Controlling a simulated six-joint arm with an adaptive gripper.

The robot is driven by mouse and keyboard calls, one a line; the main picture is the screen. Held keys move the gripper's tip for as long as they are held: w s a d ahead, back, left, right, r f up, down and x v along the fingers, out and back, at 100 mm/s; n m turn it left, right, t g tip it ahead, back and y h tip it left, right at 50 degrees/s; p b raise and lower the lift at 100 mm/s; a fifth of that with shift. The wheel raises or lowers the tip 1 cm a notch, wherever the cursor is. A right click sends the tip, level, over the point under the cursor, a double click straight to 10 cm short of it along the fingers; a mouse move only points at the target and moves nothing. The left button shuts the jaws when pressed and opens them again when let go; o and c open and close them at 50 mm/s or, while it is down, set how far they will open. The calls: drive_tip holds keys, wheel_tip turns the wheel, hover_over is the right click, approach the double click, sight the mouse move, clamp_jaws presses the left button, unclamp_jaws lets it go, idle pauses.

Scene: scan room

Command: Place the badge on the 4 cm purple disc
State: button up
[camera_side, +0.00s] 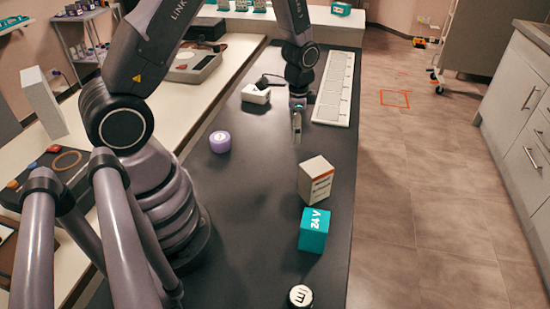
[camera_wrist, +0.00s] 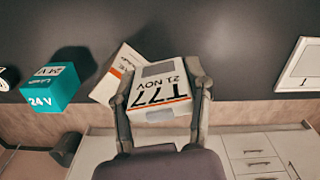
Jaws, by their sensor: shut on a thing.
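My gripper (camera_side: 297,103) is shut on the badge (camera_wrist: 163,92), a white piece marked "T77" and "21 NOV" with an orange stripe. In the wrist view the badge sits between the two fingers of my gripper (camera_wrist: 161,90). In the side view the badge (camera_side: 297,126) hangs below the fingers, seen nearly edge-on, above the dark table. A short round purple thing (camera_side: 220,141), likely the purple disc, stands on the table to the left of my gripper. It does not show in the wrist view.
A white-and-orange box (camera_side: 316,180) and a teal "24 V" box (camera_side: 314,230) stand nearer the camera. A white tray (camera_side: 334,88) lies behind right, a white block (camera_side: 256,94) behind left. The dark table (camera_side: 257,190) between the purple thing and the boxes is clear.

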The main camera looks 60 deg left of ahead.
drive_tip(key=s+a+n, duration=0.5)
drive_tip(key=a+n, duration=0.3)
drive_tip(key=a, duration=0.4)
drive_tip(key=n, duration=0.7)
hover_over(220, 137)
wheel_tip(220, 137, down, 8)
drive_tip(key=shift+r, duration=0.15)
drive_tip(key=shift+f, duration=0.25)
drive_tip(key=shift+f, duration=0.15)
drive_tip(key=o, duration=1)
